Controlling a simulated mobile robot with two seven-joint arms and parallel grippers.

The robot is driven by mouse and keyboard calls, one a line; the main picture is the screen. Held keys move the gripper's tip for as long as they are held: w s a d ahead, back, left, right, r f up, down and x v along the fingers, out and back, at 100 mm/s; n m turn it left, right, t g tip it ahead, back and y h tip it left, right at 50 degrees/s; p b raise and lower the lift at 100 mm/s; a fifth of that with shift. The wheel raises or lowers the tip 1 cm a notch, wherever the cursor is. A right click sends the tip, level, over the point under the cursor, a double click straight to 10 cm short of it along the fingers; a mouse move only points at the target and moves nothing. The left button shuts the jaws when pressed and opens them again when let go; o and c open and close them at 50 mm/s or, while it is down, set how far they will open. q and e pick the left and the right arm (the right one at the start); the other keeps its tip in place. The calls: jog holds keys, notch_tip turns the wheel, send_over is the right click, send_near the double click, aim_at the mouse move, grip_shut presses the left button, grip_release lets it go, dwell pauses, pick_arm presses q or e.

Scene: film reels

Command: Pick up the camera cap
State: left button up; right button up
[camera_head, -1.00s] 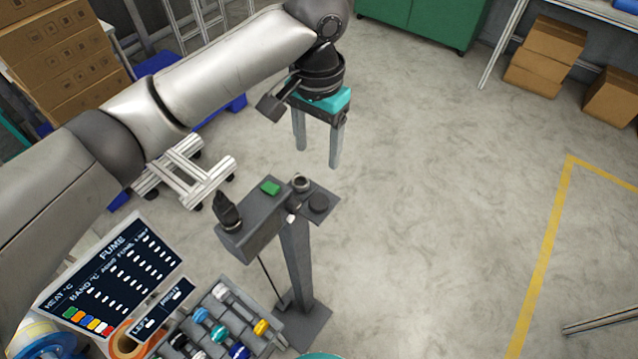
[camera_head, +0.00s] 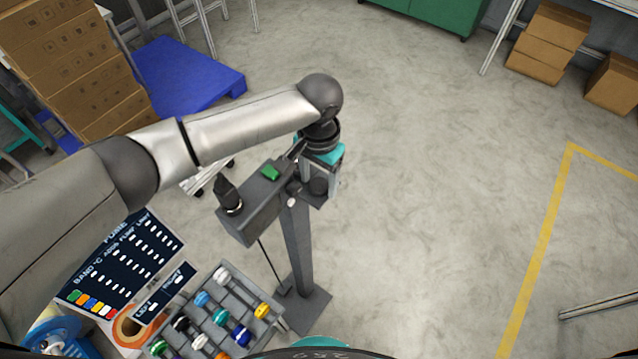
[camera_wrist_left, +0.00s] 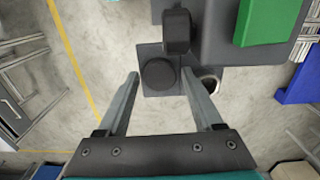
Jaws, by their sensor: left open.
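The camera cap appears to be the dark round disc (camera_wrist_left: 158,74) lying on a small grey plate of the post-mounted stand. In the head view the cap (camera_head: 318,187) is partly hidden by my left gripper (camera_head: 321,186). In the left wrist view my left gripper (camera_wrist_left: 160,78) is open, with one finger on each side of the cap and a gap to it on both sides. The gripper points down over the plate. I cannot tell how far the fingertips are above it. My right gripper is not in view.
The grey stand (camera_head: 299,245) carries a green button (camera_head: 270,173) and a black upright knob (camera_head: 229,195). A dark block (camera_wrist_left: 177,31) rises close beside the cap. A tray (camera_head: 278,322) of coloured pieces and a dark panel sit lower left. Open floor lies right.

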pick_arm(q)
jog(key=shift+f, duration=0.1)
jog(key=shift+c, duration=0.2)
grip_shut()
jog(key=shift+r, duration=0.2)
